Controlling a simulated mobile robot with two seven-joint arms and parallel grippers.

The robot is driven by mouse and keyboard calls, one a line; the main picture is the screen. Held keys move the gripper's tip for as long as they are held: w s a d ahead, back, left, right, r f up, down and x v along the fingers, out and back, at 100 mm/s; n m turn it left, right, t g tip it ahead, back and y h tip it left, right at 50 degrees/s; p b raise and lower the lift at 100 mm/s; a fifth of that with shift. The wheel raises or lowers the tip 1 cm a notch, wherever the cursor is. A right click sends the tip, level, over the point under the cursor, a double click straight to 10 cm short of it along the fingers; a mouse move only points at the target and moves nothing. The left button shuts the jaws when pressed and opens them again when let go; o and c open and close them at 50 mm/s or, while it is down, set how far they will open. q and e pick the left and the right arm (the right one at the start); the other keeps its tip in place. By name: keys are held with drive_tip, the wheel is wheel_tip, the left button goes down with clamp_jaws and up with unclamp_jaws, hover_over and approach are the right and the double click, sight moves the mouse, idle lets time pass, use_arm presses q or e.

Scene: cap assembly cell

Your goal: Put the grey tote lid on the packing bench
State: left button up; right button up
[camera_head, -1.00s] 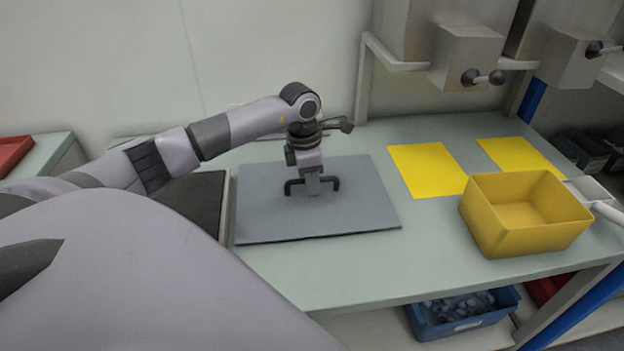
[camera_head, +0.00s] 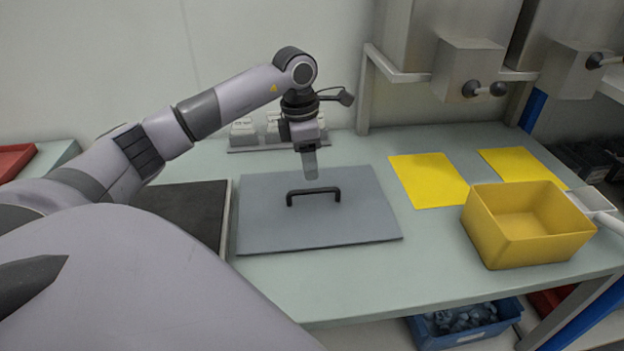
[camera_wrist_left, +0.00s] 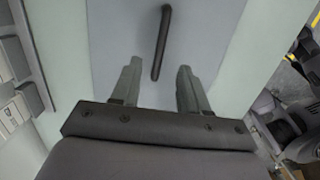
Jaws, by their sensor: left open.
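The grey tote lid (camera_head: 345,223) lies flat on the pale green packing bench (camera_head: 330,289). Its dark handle (camera_head: 313,194) stands up from the middle of the lid. My left gripper (camera_head: 310,176) is above and just behind the handle, open and apart from it. In the left wrist view the two fingers of the left gripper (camera_wrist_left: 157,75) are spread with nothing between them, and the handle (camera_wrist_left: 161,43) shows beyond the tips over the lid (camera_wrist_left: 112,38). My right gripper is not seen.
A yellow bin (camera_head: 532,248) and two yellow sheets, a nearer one (camera_head: 428,181) and a farther one (camera_head: 520,166), are to the right. Small grey-white parts (camera_head: 243,133) stand at the back. The bench front is clear.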

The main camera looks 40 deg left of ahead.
use_arm(q)
drive_tip(key=r, duration=0.3)
drive_tip(key=shift+s+a+r, duration=0.15)
drive_tip(key=shift+s+r, duration=0.05)
drive_tip(key=shift+r, duration=0.1)
idle(0.4)
